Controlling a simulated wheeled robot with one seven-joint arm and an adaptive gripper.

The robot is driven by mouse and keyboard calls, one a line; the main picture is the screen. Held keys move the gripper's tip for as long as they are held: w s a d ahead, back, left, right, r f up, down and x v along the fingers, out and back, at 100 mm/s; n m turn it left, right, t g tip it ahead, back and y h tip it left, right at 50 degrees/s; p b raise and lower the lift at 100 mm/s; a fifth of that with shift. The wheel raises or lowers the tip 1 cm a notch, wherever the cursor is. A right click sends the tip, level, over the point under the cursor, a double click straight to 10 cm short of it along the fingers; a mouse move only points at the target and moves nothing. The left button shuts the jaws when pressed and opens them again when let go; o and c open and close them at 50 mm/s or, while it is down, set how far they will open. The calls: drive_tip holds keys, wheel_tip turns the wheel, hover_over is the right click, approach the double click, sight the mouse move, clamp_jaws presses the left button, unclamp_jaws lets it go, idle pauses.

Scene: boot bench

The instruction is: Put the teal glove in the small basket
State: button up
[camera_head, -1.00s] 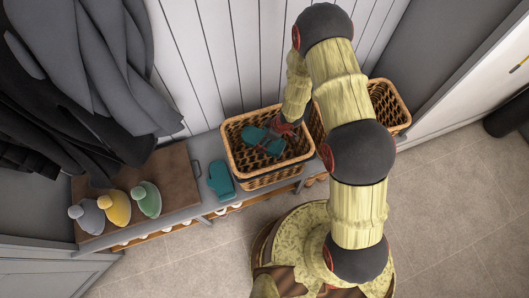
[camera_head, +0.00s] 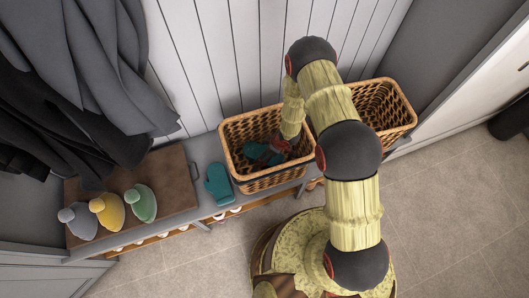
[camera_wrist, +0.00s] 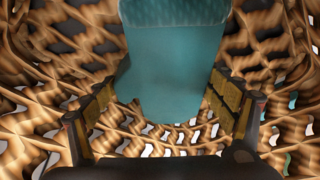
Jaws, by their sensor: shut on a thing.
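A teal glove (camera_head: 255,151) is held in my gripper (camera_head: 272,153), down inside the left wicker basket (camera_head: 265,183). In the wrist view the teal glove (camera_wrist: 175,75) stands between the two finger pads of my gripper (camera_wrist: 165,105), which is shut on it. Woven basket walls surround it there. Whether the glove touches the basket floor cannot be told. A second teal glove (camera_head: 218,184) lies on the bench just left of this basket. A right wicker basket (camera_head: 400,115) is partly hidden by my arm. Which basket is the small one is unclear.
Grey, yellow and green bobble hats (camera_head: 110,210) sit on a brown board (camera_head: 170,175) at the bench's left. Dark coats (camera_head: 95,80) hang above it. A white panelled wall (camera_head: 220,60) stands behind the baskets. Open floor (camera_head: 450,220) lies at the right front.

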drive_tip(key=shift+r, duration=0.1)
drive_tip(key=o, duration=1.2)
